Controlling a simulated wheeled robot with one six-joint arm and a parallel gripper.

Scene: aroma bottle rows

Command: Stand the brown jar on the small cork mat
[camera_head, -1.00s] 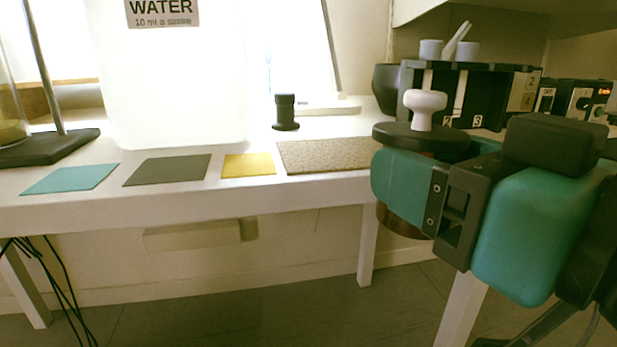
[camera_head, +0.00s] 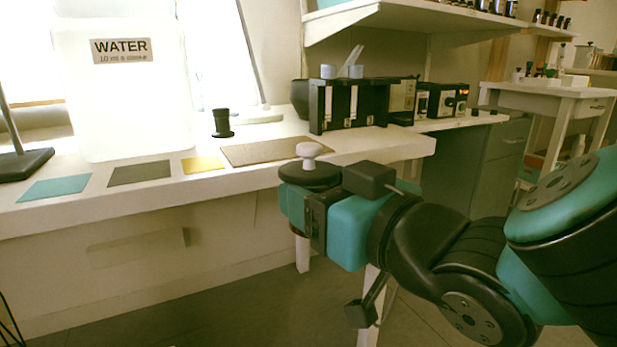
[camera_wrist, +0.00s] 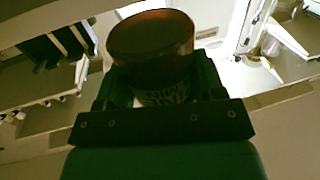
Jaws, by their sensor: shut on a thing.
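The brown jar shows in the wrist view (camera_wrist: 150,42), with a pale label partly hidden. In the head view, its dark lid with a round white knob (camera_head: 309,152) rises above my gripper (camera_head: 298,205), which hides most of its body. My teal and black gripper is shut on the jar and holds it roughly upright. The tan speckled cork mat (camera_head: 258,151) lies flat and bare on the white bench, at the right end of a row of mats. The jar appears at the bench's front edge, to the right of and nearer than the mat.
A water tank (camera_head: 120,110) and a small black bottle (camera_head: 221,123) stand behind. A black rack (camera_head: 347,104) stands at the right, under a shelf (camera_head: 370,18).

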